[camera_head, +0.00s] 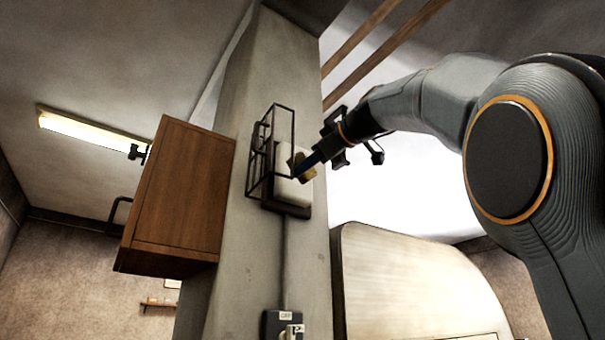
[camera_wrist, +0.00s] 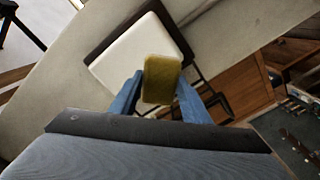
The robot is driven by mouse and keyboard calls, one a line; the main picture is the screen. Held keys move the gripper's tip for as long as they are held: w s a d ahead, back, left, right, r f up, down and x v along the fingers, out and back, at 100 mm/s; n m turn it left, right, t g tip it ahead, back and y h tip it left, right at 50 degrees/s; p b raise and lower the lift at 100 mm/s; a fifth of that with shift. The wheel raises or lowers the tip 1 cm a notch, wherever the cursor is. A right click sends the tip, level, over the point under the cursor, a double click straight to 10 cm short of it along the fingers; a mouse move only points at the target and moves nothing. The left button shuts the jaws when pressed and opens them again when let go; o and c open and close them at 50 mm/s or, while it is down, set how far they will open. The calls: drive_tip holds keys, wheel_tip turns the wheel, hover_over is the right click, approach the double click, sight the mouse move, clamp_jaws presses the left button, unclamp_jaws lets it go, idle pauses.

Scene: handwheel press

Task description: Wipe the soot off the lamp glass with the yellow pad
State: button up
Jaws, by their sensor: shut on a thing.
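The lamp glass (camera_head: 290,187) is a pale block on a dark base, fixed to a concrete pillar. It also shows as a whitish face in the wrist view (camera_wrist: 128,52). A dark wire cage (camera_head: 262,150) stands beside it, swung out to the left. My gripper (camera_head: 312,163) is shut on the yellow pad (camera_head: 301,168) and holds it at the glass. In the wrist view the pad (camera_wrist: 160,80) sits between my blue fingers (camera_wrist: 158,95) and overlaps the glass's edge. I cannot tell whether pad and glass touch. I see no clear soot; the pad hides part of the glass.
The pillar (camera_head: 290,75) carries a conduit down to a switch box (camera_head: 284,325) marked OFF. A wooden cabinet (camera_head: 180,195) juts out left of the lamp. A tube light (camera_head: 88,130) is on the ceiling. A rounded pale panel (camera_head: 410,285) stands at lower right.

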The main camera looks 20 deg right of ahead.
drive_tip(key=shift+s, duration=0.2)
drive_tip(key=shift+b+v, duration=0.7)
drive_tip(key=shift+v, duration=0.75)
drive_tip(key=shift+w, duration=0.1)
